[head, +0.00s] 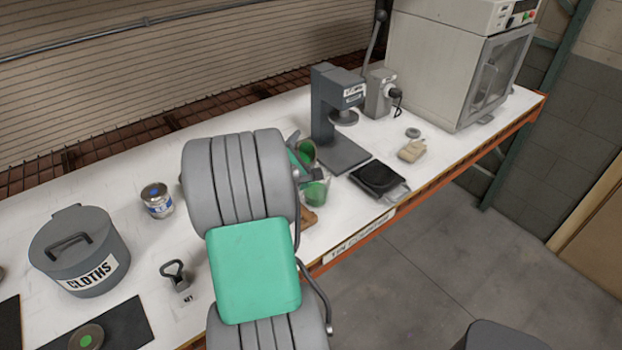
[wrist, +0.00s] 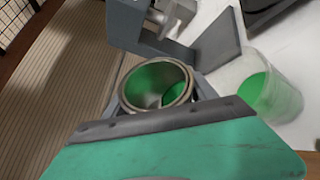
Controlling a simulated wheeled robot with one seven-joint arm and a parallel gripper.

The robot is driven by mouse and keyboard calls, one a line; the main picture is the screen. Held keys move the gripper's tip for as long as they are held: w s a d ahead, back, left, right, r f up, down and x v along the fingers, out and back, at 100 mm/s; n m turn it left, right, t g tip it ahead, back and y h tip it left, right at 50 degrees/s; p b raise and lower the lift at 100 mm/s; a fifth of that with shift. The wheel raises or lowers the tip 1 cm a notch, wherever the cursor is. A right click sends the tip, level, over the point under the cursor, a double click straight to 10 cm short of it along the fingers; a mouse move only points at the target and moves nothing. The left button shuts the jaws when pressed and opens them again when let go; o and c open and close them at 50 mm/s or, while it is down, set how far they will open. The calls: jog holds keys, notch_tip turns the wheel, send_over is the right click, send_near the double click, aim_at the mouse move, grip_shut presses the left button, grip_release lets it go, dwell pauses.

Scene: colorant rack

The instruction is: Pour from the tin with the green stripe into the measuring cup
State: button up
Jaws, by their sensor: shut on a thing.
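My gripper (wrist: 160,98) is shut on an open metal tin (wrist: 126,91), with its fingers at the tin's sides. The tin's mouth shows green colorant inside. In the head view the tin (head: 308,150) is tilted, its mouth facing right and toward the camera, and my arm hides much of it. I cannot make out its stripe clearly. The clear measuring cup (head: 318,202) is just below and beside the tin's mouth, with green liquid in it. In the wrist view the cup (wrist: 283,99) is right of the tin. No stream between them is visible.
A grey press stand (head: 325,105) is behind the tin. A black scale (head: 378,178) lies right of the cup. A blue-labelled tin (head: 157,200), a CLOTHS bin (head: 78,250) and a key-like tool (head: 176,275) stand left. A tan block (head: 412,150) lies farther right.

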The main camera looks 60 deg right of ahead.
jog(key=shift+s+r+m+t+h+b, duration=0.15)
jog(key=shift+r+m+h+b, duration=0.45)
jog(key=shift+b, duration=0.85)
jog(key=shift+s+r+m+t+h+b, duration=0.1)
jog(key=shift+r+m+t+b, duration=0.1)
jog(key=shift+m+b, duration=0.95)
dwell(2.6)
jog(key=shift+f+b, duration=0.15)
jog(key=shift+b, duration=0.7)
